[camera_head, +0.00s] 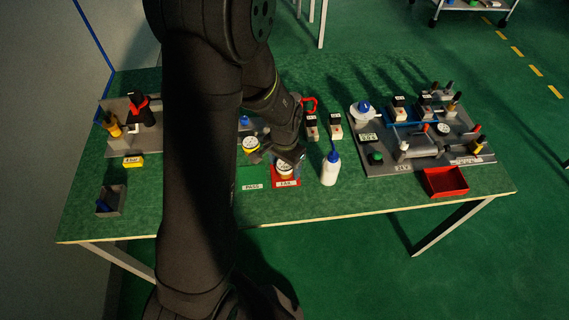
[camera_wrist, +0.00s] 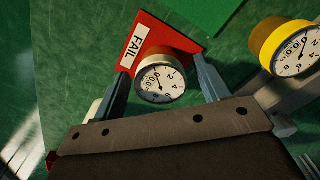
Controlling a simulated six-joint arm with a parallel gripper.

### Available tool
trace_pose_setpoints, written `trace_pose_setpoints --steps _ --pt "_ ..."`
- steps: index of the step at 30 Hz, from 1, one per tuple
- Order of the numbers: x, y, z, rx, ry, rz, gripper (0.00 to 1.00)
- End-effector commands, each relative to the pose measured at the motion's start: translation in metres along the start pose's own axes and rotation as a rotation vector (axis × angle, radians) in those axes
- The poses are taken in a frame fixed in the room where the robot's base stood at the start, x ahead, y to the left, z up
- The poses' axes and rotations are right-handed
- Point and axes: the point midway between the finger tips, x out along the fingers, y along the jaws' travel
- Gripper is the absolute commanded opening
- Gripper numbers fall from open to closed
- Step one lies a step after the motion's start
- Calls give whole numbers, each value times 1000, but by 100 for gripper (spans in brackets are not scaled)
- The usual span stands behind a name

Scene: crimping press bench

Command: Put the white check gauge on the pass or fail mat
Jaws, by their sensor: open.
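The white check gauge (camera_wrist: 160,80) has a round dial and rests on the red FAIL mat (camera_wrist: 168,32) in the wrist view. In the head view the white gauge (camera_head: 285,172) sits on the red mat (camera_head: 287,183), partly covered by my gripper. My gripper (camera_wrist: 161,70) is open, with one finger on each side of the gauge. The dial faces the camera and I cannot tell whether the fingers touch it. The green PASS mat (camera_wrist: 205,12) shows beside the red mat, and its PASS label (camera_head: 252,186) shows in the head view.
A yellow gauge (camera_wrist: 290,46) stands close to the right finger. A white bottle with a blue tip (camera_head: 330,167) stands just right of the red mat. A red tray (camera_head: 446,182) and the press fixture (camera_head: 415,150) are farther right. The front bench strip is clear.

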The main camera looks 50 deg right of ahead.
Motion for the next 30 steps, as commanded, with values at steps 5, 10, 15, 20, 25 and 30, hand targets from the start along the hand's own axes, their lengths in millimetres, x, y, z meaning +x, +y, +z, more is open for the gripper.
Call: trace_pose_setpoints --steps 5,10,15,20,25,30 --pt "-17 0 -1 0 4 -1 69" --pt "-48 0 -1 0 5 -2 69" --pt "-81 0 -1 0 5 -3 69" --pt "-106 0 -1 0 4 -2 69" --pt "-120 0 0 0 1 -1 69" --pt "-122 0 0 0 -1 -1 69"
